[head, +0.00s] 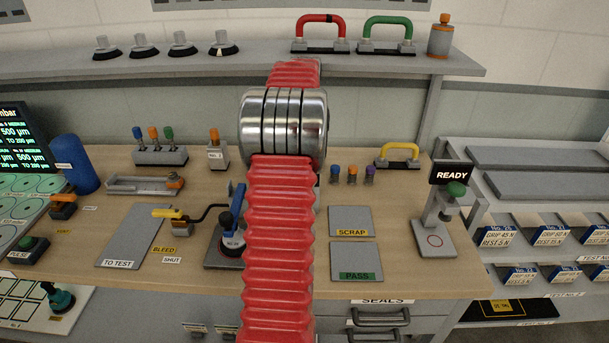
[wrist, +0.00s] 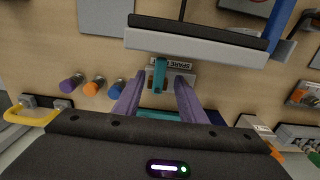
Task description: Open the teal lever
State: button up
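The teal lever (wrist: 159,75) shows in the wrist view as a short upright bar on a small grey base (wrist: 182,71) beside a SPARE label. My gripper (wrist: 158,80) has two purple fingers spread apart, one on each side of the lever, with visible gaps. It is open and the lever lies between the fingertips in the picture; the height between them I cannot tell. Another teal strip (wrist: 165,113) shows between the fingers nearer the palm; I cannot tell what it belongs to. In the head view my red arm hides the lever and gripper.
A grey bar with a dark edge (wrist: 195,44) crosses just beyond the lever. Purple, orange and blue knobs (wrist: 94,88) stand left of it. In the head view a blue-handled valve (head: 232,235) stands beside my arm. SCRAP (head: 350,221) and PASS (head: 355,261) plates lie right.

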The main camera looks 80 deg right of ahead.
notch_tip(320, 180, down, 6)
jog(key=shift+f, duration=0.25)
jog(key=shift+c, duration=0.3)
grip_shut()
dwell(0.4)
jog(key=shift+a, duration=0.15)
